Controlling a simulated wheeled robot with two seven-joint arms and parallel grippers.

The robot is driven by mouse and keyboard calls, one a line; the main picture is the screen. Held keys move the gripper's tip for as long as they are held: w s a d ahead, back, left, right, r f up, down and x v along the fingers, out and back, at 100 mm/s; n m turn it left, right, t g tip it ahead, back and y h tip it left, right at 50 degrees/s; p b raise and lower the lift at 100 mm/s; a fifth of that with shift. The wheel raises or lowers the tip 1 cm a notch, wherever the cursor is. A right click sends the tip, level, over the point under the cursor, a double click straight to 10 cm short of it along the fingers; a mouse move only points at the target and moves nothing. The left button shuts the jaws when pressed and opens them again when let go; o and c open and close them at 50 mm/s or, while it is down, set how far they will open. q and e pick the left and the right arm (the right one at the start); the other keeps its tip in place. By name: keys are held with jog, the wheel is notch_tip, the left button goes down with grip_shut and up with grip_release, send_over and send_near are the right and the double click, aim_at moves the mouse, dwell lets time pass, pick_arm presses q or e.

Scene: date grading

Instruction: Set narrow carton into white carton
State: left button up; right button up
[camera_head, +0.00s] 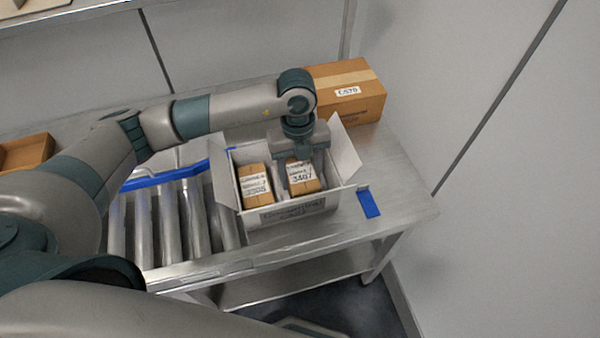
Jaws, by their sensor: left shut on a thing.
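The white carton (292,212) stands open on the table at the end of the rollers, its flaps spread outward. My left gripper (301,160) points down into its right half. It is shut on a small narrow brown carton (302,186) with a white label reading about 3407. This narrow carton is inside the white carton's walls; its underside is hidden, so I cannot tell whether it touches the floor. A second small brown carton (256,196) with a label sits in the left half, with a gap between the two. My right gripper is not in view.
A larger taped brown box (347,92) stands behind the white carton. Metal rollers (172,215) with a blue rail (165,179) lie to the left. A blue strip (368,204) lies on the table at right. A brown open box (28,150) is at far left.

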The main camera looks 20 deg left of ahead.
pick_arm(q)
jog(key=shift+a+f, duration=0.1)
jog(key=shift+f, duration=0.4)
